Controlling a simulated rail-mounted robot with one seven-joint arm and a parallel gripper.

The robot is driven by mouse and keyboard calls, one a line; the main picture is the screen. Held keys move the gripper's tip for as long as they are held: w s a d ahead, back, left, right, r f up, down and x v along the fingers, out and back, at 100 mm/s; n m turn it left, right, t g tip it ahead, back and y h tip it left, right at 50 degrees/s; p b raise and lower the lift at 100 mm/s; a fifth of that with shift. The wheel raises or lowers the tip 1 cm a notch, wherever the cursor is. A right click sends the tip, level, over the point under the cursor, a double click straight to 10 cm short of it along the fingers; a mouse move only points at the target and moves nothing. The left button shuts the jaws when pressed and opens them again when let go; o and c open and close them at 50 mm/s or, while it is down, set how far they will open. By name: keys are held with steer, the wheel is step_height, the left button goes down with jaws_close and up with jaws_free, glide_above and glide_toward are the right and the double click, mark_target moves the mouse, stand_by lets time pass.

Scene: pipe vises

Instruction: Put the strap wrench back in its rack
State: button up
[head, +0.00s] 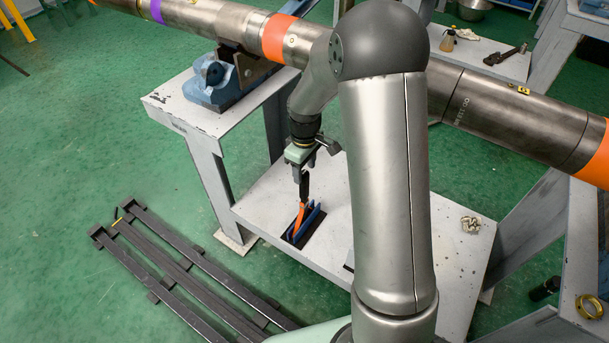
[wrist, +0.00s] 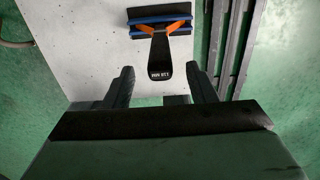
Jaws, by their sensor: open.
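The strap wrench stands in its rack; its black handle (head: 304,187) points up and its orange part (head: 299,214) sits between the rack's blue rails (head: 312,219). In the wrist view the black handle (wrist: 160,60) points toward my gripper, and the orange part lies between two blue bars of the rack (wrist: 160,9). My gripper (wrist: 163,82) is open and empty, its two fingers apart on either side of the handle's line. In the head view my gripper (head: 304,167) is just above the handle end. Contact with the handle cannot be told.
The rack is on a low grey shelf (head: 265,210) with bare room around it. A large pipe (head: 220,22) with coloured bands crosses above, over a blue vise (head: 215,85). Dark rails (head: 180,270) lie on the green floor at left. A small metal part (head: 470,224) lies at the shelf's right.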

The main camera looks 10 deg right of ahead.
step_height(320, 180, up, 12)
steer(key=p, duration=0.2)
steer(key=shift+r, duration=0.15)
steer(key=s+a+r+m+p, duration=0.1)
steer(key=s+r+m+p, duration=0.7)
steer(key=s+r+p, duration=1)
steer(key=s+r, duration=0.4)
steer(key=s, duration=0.4)
steer(key=shift+a, duration=0.1)
